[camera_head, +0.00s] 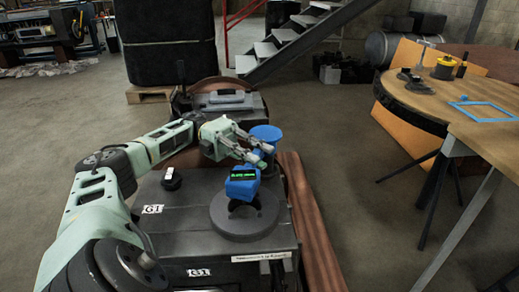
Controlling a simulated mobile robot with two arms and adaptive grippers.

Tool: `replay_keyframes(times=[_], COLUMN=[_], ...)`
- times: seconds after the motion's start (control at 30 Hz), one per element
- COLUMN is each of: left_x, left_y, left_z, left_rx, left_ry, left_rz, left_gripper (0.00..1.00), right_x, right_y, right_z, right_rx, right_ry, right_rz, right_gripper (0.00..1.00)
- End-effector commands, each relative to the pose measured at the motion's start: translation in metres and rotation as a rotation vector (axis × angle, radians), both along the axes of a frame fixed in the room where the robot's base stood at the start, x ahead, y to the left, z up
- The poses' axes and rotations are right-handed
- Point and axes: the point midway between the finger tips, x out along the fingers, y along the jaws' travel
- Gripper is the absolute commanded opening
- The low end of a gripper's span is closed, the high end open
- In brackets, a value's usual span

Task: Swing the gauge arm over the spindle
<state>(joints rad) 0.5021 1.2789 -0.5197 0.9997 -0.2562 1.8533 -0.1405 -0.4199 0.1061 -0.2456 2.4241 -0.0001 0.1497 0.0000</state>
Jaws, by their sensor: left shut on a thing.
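My left gripper (262,155) reaches in from the left over the dark machine cabinet. Its fingers are shut at a blue post with a wide round top (266,132); the exact contact is small and partly hidden. Just in front of it is a blue gauge box with a green lit display (242,182). Below the box, a dark curved holder stands on a round grey disc (244,224) on the cabinet top. I cannot tell clearly which part is the gauge arm and which is the spindle. My right gripper is not in view.
A small black and white item (171,178) lies on the cabinet top (190,225). A dark machine (222,103) stands behind. A wooden table (470,125) with a blue frame (482,110) is at the right. The floor between is clear.

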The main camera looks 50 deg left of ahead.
Motion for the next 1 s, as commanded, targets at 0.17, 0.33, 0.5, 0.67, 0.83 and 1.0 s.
replay_keyframes(times=[0.17,0.33,0.5,0.67,0.83,1.0], left_x=[-0.001,-0.001,-0.001,-0.001,-0.001,-0.001], left_y=[0.001,0.001,0.000,0.000,0.000,0.001], left_z=[-0.001,-0.001,0.000,0.000,0.000,0.011], left_rx=[0.003,0.003,0.002,0.001,0.000,0.003], left_ry=[-0.004,-0.004,-0.003,-0.002,-0.002,-0.005], left_rz=[-0.002,-0.003,-0.003,-0.003,-0.002,-0.001], left_gripper=[0.00,0.00,0.29,0.36,0.36,0.36], right_x=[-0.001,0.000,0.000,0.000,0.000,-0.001], right_y=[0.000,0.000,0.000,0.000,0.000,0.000], right_z=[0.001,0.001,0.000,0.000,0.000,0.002], right_rx=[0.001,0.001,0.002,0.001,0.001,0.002], right_ry=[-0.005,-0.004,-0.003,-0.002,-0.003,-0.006], right_rz=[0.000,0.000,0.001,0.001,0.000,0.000], right_gripper=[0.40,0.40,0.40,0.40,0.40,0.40])
